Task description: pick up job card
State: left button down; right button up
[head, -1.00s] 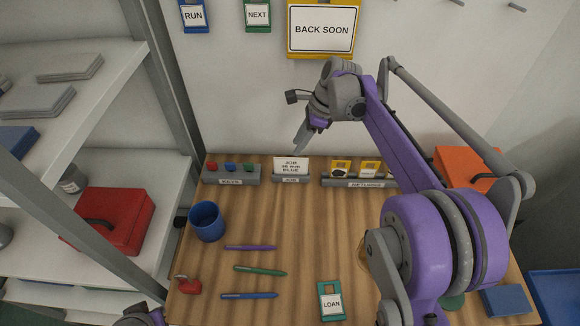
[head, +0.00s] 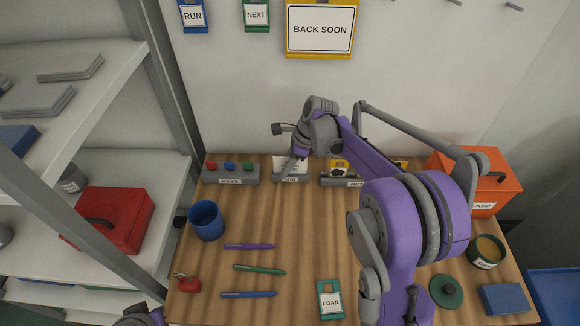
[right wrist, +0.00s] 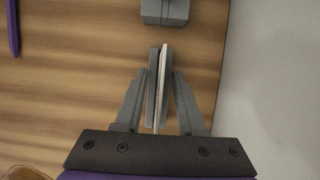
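The job card (head: 284,160), white with printed text, stands upright in the small grey JOB holder (head: 291,179) at the back of the table. My right gripper (head: 288,172) has come down over the holder and hides part of the card. In the right wrist view, the card shows edge-on as a thin white strip (right wrist: 162,75) beside the grey holder wall. My right gripper (right wrist: 160,78) is open there, with one finger on each side of the card and gaps visible. My left gripper is not in view; only a purple part of mine shows at the bottom left.
The KEYS rack (head: 231,176) stands left of the holder and the RETURNS rack (head: 340,182) right of it. A blue mug (head: 206,221), several pens and a LOAN tag (head: 330,300) lie nearer. An orange box (head: 480,178) stands right. The wall is close behind.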

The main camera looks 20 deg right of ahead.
jog(key=shift+f, duration=0.1)
jog(key=shift+c, duration=0.3)
grip_shut()
